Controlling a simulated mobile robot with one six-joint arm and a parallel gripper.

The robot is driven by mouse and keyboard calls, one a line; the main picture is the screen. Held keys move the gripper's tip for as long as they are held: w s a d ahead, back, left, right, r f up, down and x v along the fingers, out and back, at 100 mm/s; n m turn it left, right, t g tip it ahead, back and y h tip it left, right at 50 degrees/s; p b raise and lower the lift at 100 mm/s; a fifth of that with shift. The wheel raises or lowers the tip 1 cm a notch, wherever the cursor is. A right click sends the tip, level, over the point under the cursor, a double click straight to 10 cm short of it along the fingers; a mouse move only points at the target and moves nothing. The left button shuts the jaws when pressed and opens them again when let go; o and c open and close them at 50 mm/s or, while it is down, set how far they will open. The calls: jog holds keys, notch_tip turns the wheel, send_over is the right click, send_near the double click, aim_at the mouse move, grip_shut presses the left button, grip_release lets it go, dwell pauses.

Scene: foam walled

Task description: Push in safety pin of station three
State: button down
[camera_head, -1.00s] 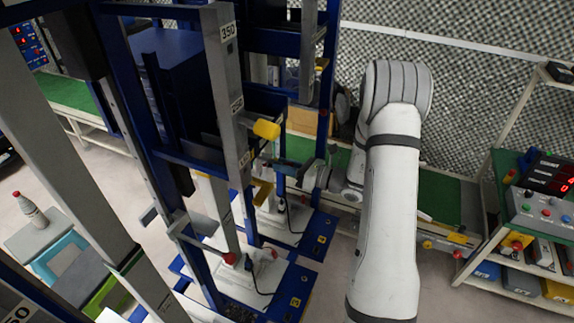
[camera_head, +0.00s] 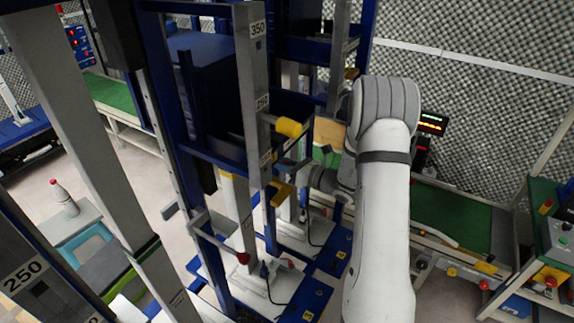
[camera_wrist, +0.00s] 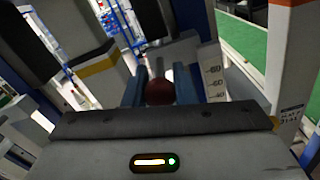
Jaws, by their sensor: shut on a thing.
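In the wrist view, my gripper (camera_wrist: 160,88) is shut on a dark red ball knob (camera_wrist: 159,92), with one blue-grey finger on each side. The knob looks like the end of the safety pin; its shaft is mostly hidden behind it. In the head view, my gripper (camera_head: 291,168) is beside the grey post (camera_head: 253,100) of a blue press frame. The knob is too hidden there to make out.
A yellow block (camera_head: 288,128) sticks out from the post just above my gripper, and a yellow part (camera_head: 282,193) is just below. Another red ball (camera_head: 243,258) ends a lower lever. A green bench (camera_head: 452,218) runs behind my arm. A bottle (camera_head: 64,198) stands far left.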

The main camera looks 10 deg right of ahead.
jog(key=c, duration=1.6)
grip_release()
jog(key=shift+w+a+r, duration=0.1)
jog(key=shift+r, duration=0.05)
jog(key=o, duration=0.3)
jog(key=shift+w+a, duration=0.1)
jog(key=shift+a, duration=0.05)
jog(key=shift+o, duration=0.6)
jog(key=shift+d, duration=0.2)
jog(key=shift+s+d+f, duration=0.2)
jog(key=shift+s+d, duration=0.1)
jog(key=shift+s, duration=0.05)
jog(key=b+v, duration=0.2)
jog(key=v, duration=0.5)
jog(key=shift+r, duration=0.1)
